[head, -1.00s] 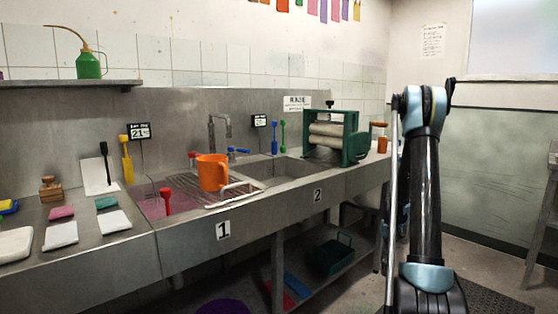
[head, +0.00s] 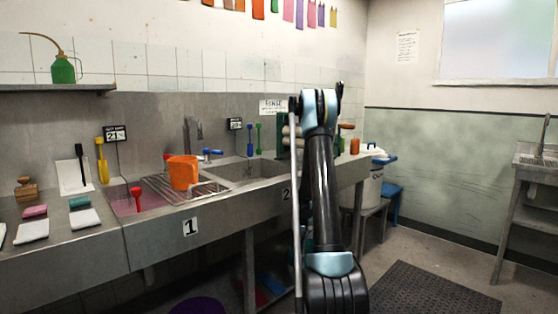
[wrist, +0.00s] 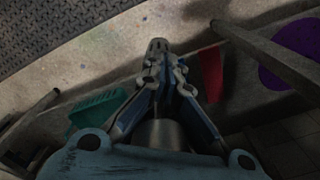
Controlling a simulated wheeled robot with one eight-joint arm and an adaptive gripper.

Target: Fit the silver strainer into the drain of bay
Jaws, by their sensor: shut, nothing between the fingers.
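No silver strainer can be made out in either view. Bay 1 (head: 128,228) is a sink with pink liquid, partly covered by a wire rack (head: 212,190) holding an orange jug (head: 183,172). Bay 2 (head: 243,171) is the sink to its right, and it looks empty. Neither drain shows. My gripper (wrist: 157,46) is shut and empty in the wrist view, above the floor and a low shelf. In the head view my arm stands upright right of the bays, and the gripper cannot be made out.
A red scoop-like tool (head: 136,199) stands in bay 1. A green roller machine (head: 283,143) is mostly behind my arm. A green basket (wrist: 97,108) and a red item (wrist: 212,72) are low down. Floor at right looks clear around a dark mat (head: 425,290).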

